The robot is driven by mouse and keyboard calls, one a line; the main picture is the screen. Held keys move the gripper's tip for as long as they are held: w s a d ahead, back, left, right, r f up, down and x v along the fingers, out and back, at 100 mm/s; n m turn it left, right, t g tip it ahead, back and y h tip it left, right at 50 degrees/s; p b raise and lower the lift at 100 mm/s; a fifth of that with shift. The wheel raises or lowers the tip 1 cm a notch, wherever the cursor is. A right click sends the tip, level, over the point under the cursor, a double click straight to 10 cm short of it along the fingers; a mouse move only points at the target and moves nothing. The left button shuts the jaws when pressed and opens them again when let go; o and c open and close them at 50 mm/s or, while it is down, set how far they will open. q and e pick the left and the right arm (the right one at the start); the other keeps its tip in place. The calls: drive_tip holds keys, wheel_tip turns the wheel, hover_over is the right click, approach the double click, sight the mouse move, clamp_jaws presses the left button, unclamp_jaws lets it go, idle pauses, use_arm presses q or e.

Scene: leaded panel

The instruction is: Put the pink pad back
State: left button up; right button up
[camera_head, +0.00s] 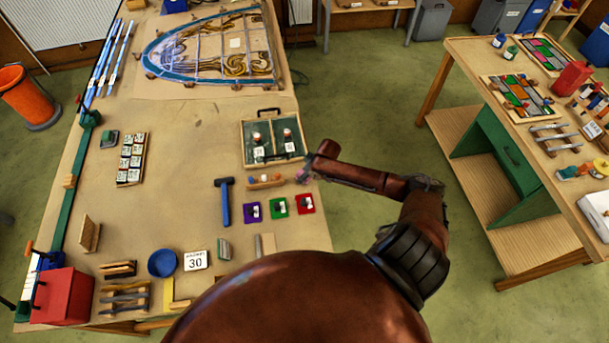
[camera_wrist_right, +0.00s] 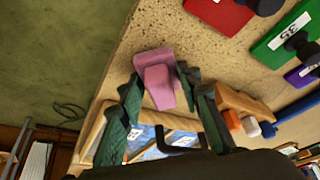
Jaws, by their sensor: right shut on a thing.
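The pink pad (camera_wrist_right: 160,84) is between the green fingers of my right gripper (camera_wrist_right: 158,98) in the right wrist view, and the gripper is shut on it. In the head view my right gripper (camera_head: 309,171) is at the table's right edge, and the pink pad (camera_head: 301,177) shows only as a small patch there. The wooden holder (camera_head: 264,184) with orange, white and blue pieces is just left of the gripper; it also shows in the right wrist view (camera_wrist_right: 240,101). The pad is apart from the holder. My left gripper is not in view.
Purple (camera_head: 252,212), green (camera_head: 278,206) and red (camera_head: 305,204) plates with dark knobs lie near the holder. A blue hammer (camera_head: 224,200) lies to its left. A tray with green inside (camera_head: 245,137) holds two labelled jars behind it. The table's middle left is mostly clear.

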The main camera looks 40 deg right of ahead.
drive_tip(key=o, duration=1.1)
drive_tip(key=shift+f, duration=0.15)
drive_tip(key=shift+r, duration=0.25)
drive_tip(key=b+v, duration=0.1)
drive_tip(key=v, duration=1.1)
drive_tip(key=shift+f, duration=0.1)
